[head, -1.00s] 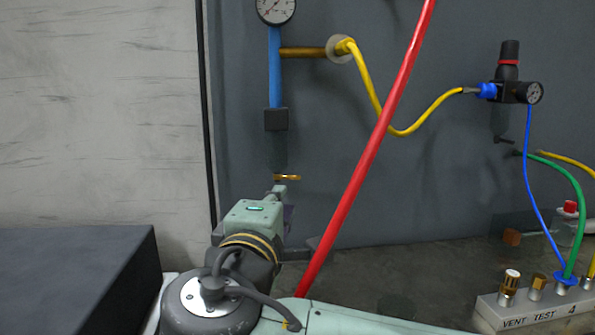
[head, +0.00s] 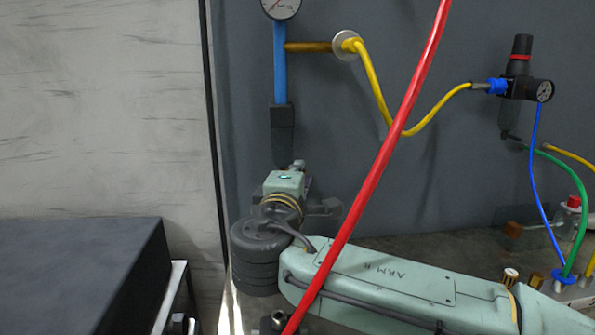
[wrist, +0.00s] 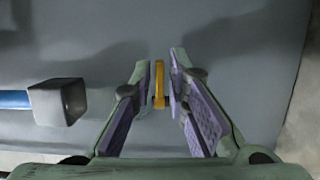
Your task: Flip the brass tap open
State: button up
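The brass tap (wrist: 159,85) shows in the wrist view as a small yellow bar standing between my fingertips. My gripper (wrist: 161,70) has its two purple-padded fingers partly open, one on each side of the tap. A narrow gap seems to show on both sides, so the fingers do not look closed on it. In the head view my gripper (head: 297,166) is at the wall panel, below the dark block (head: 282,115) on the blue pipe (head: 280,65). The tap is hidden behind my gripper and wrist there.
A red hose (head: 385,150) crosses in front of the panel and over my arm in the head view. A yellow hose (head: 375,85) runs to a regulator (head: 520,85) at right. A dark box (head: 80,270) stands at lower left. A gauge (head: 281,6) tops the blue pipe.

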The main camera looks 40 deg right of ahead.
jog(key=shift+w, duration=0.1)
jog(key=shift+c, duration=0.4)
grip_shut()
jog(key=shift+d+f, duration=0.1)
jog(key=shift+w+d+n+t+y, duration=0.1)
jog(key=shift+d+n+t+y, duration=0.1)
jog(key=shift+n+t+y, duration=0.75)
jog(key=shift+w+d+n+t+y, duration=0.15)
jog(key=shift+n+t+y, duration=0.6)
jog(key=shift+y, duration=0.4)
jog(key=shift+o, duration=0.4)
grip_release()
